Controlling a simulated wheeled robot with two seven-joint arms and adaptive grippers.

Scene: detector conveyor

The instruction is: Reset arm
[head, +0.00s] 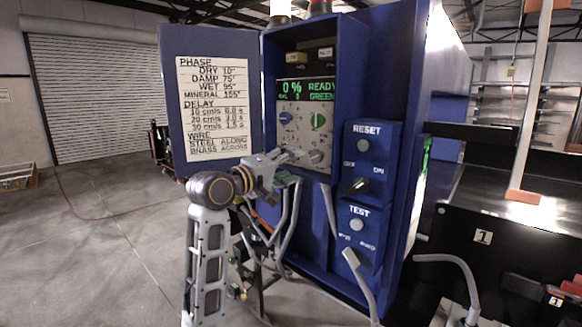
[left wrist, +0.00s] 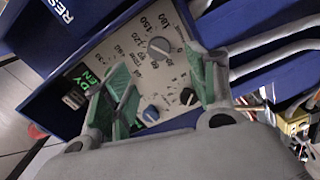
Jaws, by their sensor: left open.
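My left gripper (head: 292,157) is open in front of the lower part of the control panel (head: 293,140). In the left wrist view its green-padded fingers (left wrist: 165,85) stand apart, with the panel behind them. A grey dial (head: 316,156) lies just right of the gripper; in the left wrist view the dial (left wrist: 158,48) appears beyond and between the fingers, with no visible contact. A blue knob (head: 287,118) and a green knob (head: 318,121) sit higher. The display (head: 306,90) reads 0 % READY GREEN. My right gripper is not in view.
A blue RESET box (head: 378,145) with a button and switch, and a TEST box (head: 368,210) below, jut out right of the panel. An open door (head: 212,105) bears a chart. Grey cables (head: 290,225) hang below. A dark conveyor (head: 490,215) stands right. Floor at left is largely clear.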

